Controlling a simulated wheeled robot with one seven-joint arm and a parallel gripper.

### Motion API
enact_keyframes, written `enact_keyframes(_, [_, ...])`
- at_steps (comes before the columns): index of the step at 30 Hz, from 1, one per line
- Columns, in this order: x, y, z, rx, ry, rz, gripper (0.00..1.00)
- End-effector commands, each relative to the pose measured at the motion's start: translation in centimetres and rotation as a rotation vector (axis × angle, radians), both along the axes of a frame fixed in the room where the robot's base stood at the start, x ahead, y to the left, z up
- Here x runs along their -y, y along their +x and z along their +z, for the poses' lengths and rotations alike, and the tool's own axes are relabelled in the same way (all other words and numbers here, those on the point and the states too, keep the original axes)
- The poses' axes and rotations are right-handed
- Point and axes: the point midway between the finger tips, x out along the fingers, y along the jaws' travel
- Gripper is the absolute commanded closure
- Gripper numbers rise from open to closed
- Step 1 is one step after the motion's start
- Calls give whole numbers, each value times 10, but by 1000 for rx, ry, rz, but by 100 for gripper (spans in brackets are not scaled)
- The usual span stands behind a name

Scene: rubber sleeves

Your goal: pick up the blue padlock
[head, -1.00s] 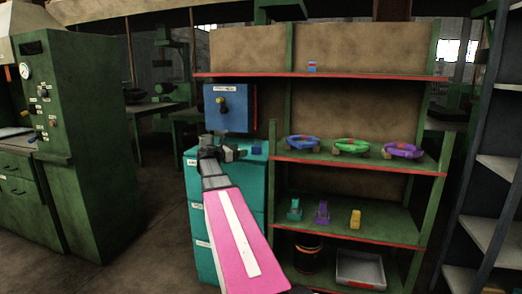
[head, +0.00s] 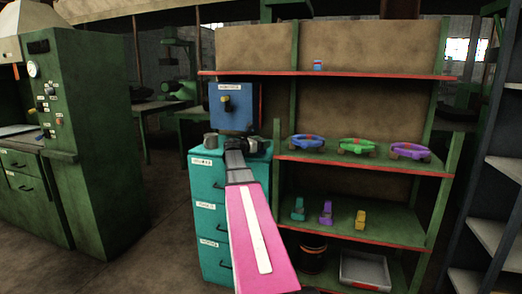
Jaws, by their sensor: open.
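I cannot make out a blue padlock for certain. A small blue and red thing (head: 318,65) sits on the top shelf, too small to identify. My gripper (head: 231,143) is open, seen from behind at the end of my pink arm.
A green shelf rack (head: 360,160) stands to the right. Teal, purple and yellow pieces stand below. A grey tray (head: 364,270) is at the bottom. A green machine (head: 105,130) stands left.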

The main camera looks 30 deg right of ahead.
Motion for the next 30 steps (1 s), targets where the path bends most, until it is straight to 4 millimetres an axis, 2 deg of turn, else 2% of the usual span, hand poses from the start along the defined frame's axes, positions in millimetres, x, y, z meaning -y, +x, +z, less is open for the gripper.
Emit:
enact_keyframes(3, [11,2,0,0,0,0,25])
enact_keyframes(9, [11,2,0,0,0,1,25])
enact_keyframes(10, [11,2,0,0,0,1,32])
enact_keyframes(13, [11,1,0,0,1,1,64])
enact_keyframes(14, [11,1,0,0,1,1,68])
enact_keyframes(23, [11,1,1,1,0,0,68])
enact_keyframes(26, [11,2,9,2,-1,0,68])
enact_keyframes(30, [11,2,28,3,0,0,68])
